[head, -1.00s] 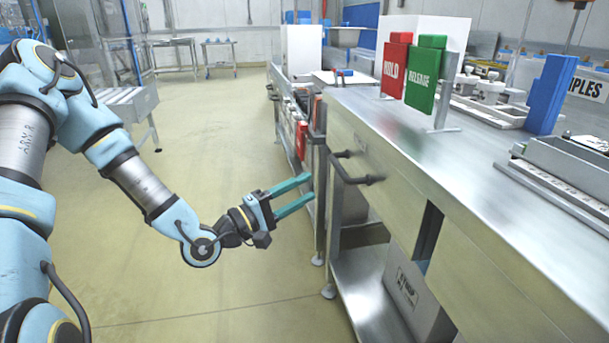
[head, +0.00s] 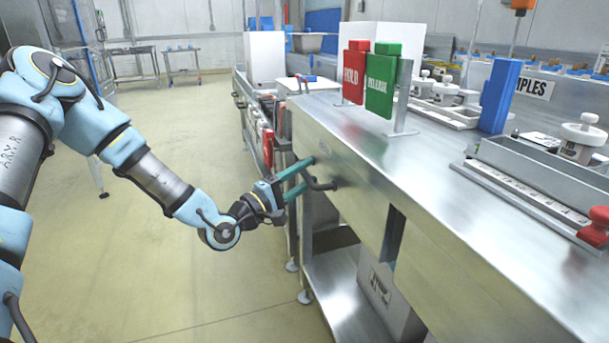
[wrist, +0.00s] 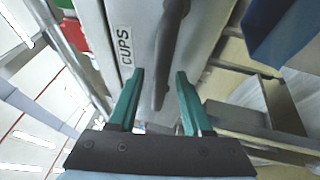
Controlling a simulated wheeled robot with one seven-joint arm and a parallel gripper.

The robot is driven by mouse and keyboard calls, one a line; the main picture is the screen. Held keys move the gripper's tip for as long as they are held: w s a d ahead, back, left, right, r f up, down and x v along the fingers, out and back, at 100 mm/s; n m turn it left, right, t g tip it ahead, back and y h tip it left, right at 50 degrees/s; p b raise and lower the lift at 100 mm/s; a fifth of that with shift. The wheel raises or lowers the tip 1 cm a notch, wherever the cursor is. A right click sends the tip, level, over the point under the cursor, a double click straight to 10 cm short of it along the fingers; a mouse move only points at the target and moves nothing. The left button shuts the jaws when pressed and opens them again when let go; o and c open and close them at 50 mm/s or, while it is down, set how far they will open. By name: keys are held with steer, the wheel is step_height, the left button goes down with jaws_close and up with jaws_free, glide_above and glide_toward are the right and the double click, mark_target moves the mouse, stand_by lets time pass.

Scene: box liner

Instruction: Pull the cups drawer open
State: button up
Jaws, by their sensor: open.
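The cups drawer is a pale metal front (head: 343,178) on the near side of the steel bench. It looks closed. Its dark bar handle (head: 322,185) sticks out from the front. In the wrist view the drawer front (wrist: 138,22) carries a "CUPS" label (wrist: 125,45), and the handle (wrist: 168,60) runs lengthwise between the fingers. My gripper (head: 298,178) is at the handle with teal fingers apart. In the wrist view my gripper (wrist: 160,100) is open, one finger on each side of the handle's end. I cannot tell whether either finger touches it.
A lower shelf (head: 335,290) with a box (head: 385,295) is under the bench. The floor (head: 190,290) left of the bench is clear.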

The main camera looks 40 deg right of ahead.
steer(key=shift+c, duration=0.4)
jaws_close()
stand_by(0.9)
